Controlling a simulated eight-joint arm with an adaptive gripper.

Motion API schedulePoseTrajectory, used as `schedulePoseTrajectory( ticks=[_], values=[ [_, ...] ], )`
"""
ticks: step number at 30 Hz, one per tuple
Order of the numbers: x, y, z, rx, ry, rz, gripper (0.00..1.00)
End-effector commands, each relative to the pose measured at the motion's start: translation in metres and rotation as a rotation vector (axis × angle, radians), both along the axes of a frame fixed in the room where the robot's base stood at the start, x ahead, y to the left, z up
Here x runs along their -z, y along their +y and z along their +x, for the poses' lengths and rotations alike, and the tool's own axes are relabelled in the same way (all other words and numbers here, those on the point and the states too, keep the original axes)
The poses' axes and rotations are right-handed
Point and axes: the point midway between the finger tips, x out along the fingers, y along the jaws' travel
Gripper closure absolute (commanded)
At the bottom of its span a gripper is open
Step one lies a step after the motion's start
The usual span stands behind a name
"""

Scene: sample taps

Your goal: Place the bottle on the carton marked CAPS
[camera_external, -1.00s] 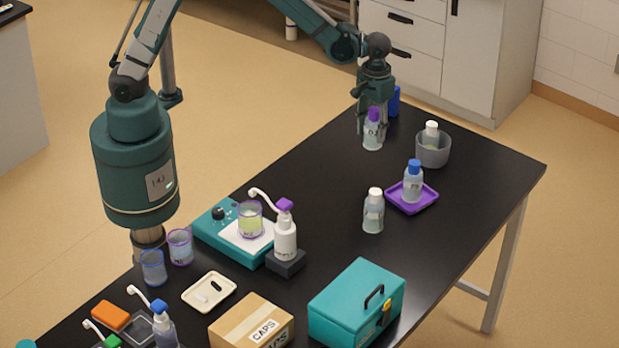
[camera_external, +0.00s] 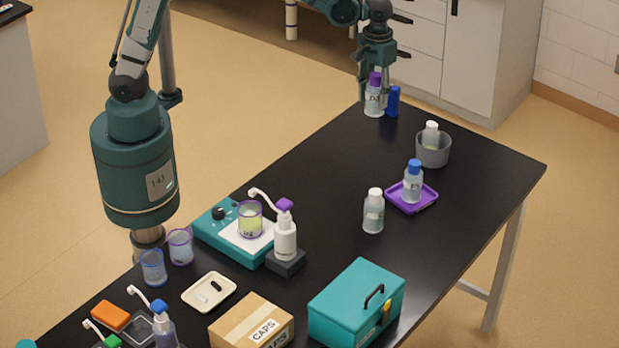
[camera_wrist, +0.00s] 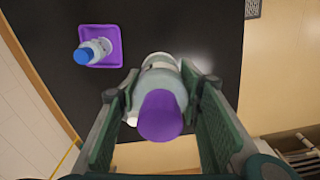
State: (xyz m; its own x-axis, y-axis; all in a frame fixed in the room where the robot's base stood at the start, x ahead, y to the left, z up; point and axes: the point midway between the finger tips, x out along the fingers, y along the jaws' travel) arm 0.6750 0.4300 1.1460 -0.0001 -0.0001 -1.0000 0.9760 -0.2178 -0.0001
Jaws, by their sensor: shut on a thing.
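The bottle with a purple cap (camera_external: 375,99) is clear and upright, held at the far end of the bench. My gripper (camera_external: 375,85) points down and is shut on it. The bottle looks raised above the black bench top. In the wrist view the bottle (camera_wrist: 163,78) sits between the two fingers, its purple cap towards the camera. The carton marked CAPS (camera_external: 237,322) is a brown taped box at the near edge of the external view, well away from my gripper. Its top looks clear; its lower part is cut off by the frame.
A blue cylinder (camera_external: 393,101) stands right beside the held bottle. A grey bowl (camera_external: 434,155) holds a white-capped bottle. A purple tray (camera_external: 428,201) holds a blue-capped bottle. Another white-capped bottle (camera_external: 373,213), a pump bottle (camera_external: 285,240) and a teal toolbox (camera_external: 345,305) stand nearer the carton.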

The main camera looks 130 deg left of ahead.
Motion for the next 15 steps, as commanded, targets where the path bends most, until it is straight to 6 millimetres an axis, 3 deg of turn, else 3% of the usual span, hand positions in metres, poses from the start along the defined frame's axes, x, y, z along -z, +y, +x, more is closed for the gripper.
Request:
schedulePoseTrajectory(
  ticks=[3, 15],
  values=[
    [-0.016, -0.003, 0.003, 0.004, 0.000, 0.000, 0.81],
    [-0.016, -0.066, 0.055, 0.064, 0.000, 0.000, 0.81]
  ],
)
